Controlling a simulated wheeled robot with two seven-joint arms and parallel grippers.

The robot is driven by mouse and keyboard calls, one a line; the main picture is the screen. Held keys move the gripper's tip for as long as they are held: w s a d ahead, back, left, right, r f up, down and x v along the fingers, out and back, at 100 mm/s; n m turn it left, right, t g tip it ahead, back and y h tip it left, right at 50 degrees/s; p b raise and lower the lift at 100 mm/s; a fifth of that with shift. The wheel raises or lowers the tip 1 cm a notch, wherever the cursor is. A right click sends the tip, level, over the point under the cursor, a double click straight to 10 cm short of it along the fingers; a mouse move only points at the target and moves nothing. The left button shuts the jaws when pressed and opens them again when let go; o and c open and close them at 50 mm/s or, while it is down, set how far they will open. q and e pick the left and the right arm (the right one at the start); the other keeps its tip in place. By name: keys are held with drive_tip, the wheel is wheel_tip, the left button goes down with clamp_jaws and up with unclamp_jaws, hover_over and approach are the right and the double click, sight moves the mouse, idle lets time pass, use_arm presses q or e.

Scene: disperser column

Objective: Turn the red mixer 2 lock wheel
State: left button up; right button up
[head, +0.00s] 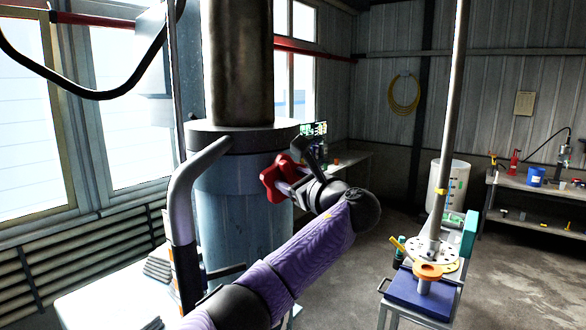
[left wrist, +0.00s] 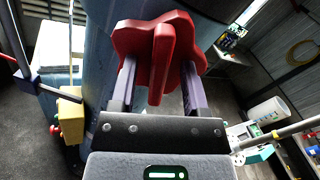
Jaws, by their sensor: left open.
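The red lock wheel (head: 273,184) sits on the side of the large blue-grey mixer body (head: 240,215). It has a lobed rim and, in the left wrist view, a raised red bar (left wrist: 161,62) across its face. My left gripper (head: 284,178) is right at the wheel, reaching in from the right. In the left wrist view its two open fingers (left wrist: 158,78) stand on either side of the bar, with gaps visible between bar and fingers. The fingertips are partly hidden against the wheel, so contact with its rim is unclear. My right gripper is not in view.
A grey upright handle (head: 182,225) stands left of the mixer body. A yellow box with a red button (left wrist: 68,118) is at left in the wrist view. Open floor lies at right.

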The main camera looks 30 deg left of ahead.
use_arm(q)
drive_tip(key=shift+s+d, duration=0.1)
drive_tip(key=shift+s, duration=0.05)
clamp_jaws()
idle(0.4)
